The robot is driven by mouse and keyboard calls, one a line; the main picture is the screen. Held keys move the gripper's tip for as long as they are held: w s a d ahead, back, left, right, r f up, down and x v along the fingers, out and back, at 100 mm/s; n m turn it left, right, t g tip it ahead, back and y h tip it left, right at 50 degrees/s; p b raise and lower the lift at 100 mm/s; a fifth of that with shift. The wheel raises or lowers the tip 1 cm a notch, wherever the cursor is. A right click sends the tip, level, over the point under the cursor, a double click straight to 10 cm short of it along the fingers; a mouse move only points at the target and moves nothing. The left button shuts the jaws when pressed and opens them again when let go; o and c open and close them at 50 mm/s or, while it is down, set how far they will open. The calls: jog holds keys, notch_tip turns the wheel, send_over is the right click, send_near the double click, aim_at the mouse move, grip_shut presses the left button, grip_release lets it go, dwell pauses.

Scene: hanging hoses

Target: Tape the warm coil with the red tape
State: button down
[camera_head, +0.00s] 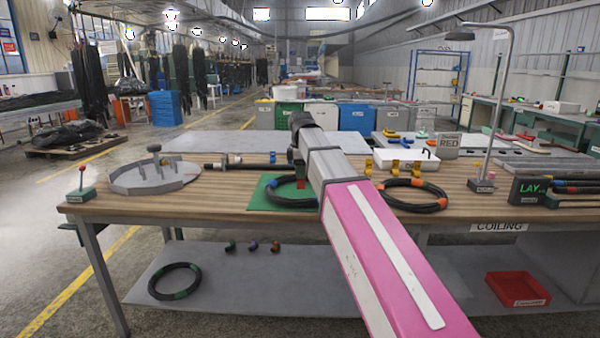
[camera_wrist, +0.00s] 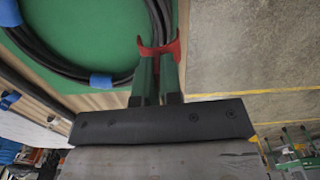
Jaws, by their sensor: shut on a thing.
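A black hose coil lies on a green mat (camera_head: 258,198), partly hidden behind my arm in the head view. In the wrist view this coil (camera_wrist: 72,74) carries blue tape bands. My gripper (camera_wrist: 157,66) has two green fingers close together, shut on a red tape piece (camera_wrist: 158,49). The red piece is forked and sits at the coil's edge, its prongs on either side of the hose there. I cannot tell whether it is fastened on. In the head view my arm hides most of the gripper. Nothing I see marks which coil is warm.
A coil with orange bands (camera_head: 413,194) lies right of my arm. A green-banded coil (camera_head: 175,281) is on the lower shelf. A round grey fixture (camera_head: 150,178) stands left, a lamp post (camera_head: 497,110) right. A red bin (camera_head: 517,289) sits below.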

jog(key=shift+f, duration=0.25)
jog(key=shift+f, duration=1.7)
jog(key=shift+f, duration=1.8)
dwell(1.0)
jog(key=c, duration=1.2)
grip_release()
